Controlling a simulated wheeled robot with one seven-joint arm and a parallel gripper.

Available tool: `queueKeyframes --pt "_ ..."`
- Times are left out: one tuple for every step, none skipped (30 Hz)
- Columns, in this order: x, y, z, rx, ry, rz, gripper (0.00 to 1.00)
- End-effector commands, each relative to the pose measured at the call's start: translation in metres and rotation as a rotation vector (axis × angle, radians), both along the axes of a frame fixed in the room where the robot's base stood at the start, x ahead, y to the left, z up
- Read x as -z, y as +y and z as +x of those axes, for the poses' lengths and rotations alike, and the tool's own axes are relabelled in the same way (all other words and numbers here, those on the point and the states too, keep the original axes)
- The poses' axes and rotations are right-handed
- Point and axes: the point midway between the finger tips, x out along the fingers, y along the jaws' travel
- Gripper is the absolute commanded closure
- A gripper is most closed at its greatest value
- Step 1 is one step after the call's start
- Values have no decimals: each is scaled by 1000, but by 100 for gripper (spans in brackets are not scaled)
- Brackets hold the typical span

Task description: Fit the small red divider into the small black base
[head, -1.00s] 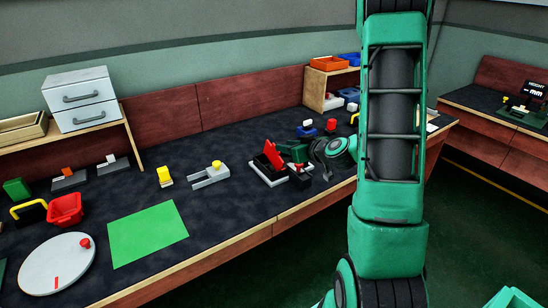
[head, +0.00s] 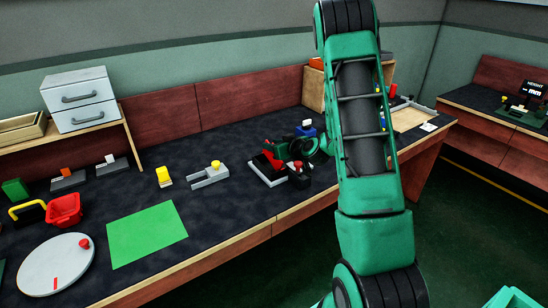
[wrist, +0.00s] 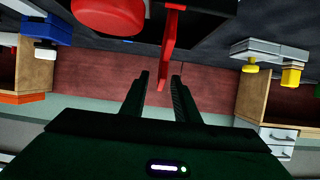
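A thin red plate, which looks like the small red divider (wrist: 170,45), stands between the fingertips of my gripper (wrist: 161,75) in the wrist view. The fingers are apart, with a visible gap beside the plate. In the head view my gripper (head: 272,152) is over the white tray on the bench, and the red piece (head: 273,161) shows partly behind it. A small black box (head: 299,181), possibly the base, stands just right of the tray with a red knob above it. Whether the plate touches any base is hidden.
The white tray (head: 259,176) lies under my gripper. A rounded red thing (wrist: 108,14) is close beside the plate in the wrist view. A grey fixture with a yellow knob (head: 209,176) and a green mat (head: 146,235) lie left. A blue piece (head: 306,131) stands behind.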

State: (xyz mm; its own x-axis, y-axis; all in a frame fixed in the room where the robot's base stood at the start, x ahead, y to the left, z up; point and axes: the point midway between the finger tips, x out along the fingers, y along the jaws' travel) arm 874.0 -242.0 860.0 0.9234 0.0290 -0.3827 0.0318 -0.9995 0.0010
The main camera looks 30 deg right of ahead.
Motion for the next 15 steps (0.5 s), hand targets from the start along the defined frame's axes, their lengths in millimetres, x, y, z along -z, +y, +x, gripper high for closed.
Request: queueKeyframes --pt "1 1 2 -1 0 0 72" --pt "1 1 2 -1 0 1 72" --pt "1 1 2 -1 0 1 72" --pt "1 0 2 0 0 1 72" --pt "1 0 2 0 0 1 72" --pt "1 0 2 0 0 1 72" --pt "1 0 2 0 0 1 72" --pt "1 0 2 0 0 1 77" --pt "1 0 2 0 0 1 86" --pt "1 0 2 0 0 1 93" --pt "1 0 2 0 0 1 100" --pt "1 0 2 0 0 1 100" --pt "1 0 2 0 0 1 100" --pt "1 0 2 0 0 1 100" --pt "1 0 2 0 0 1 100"
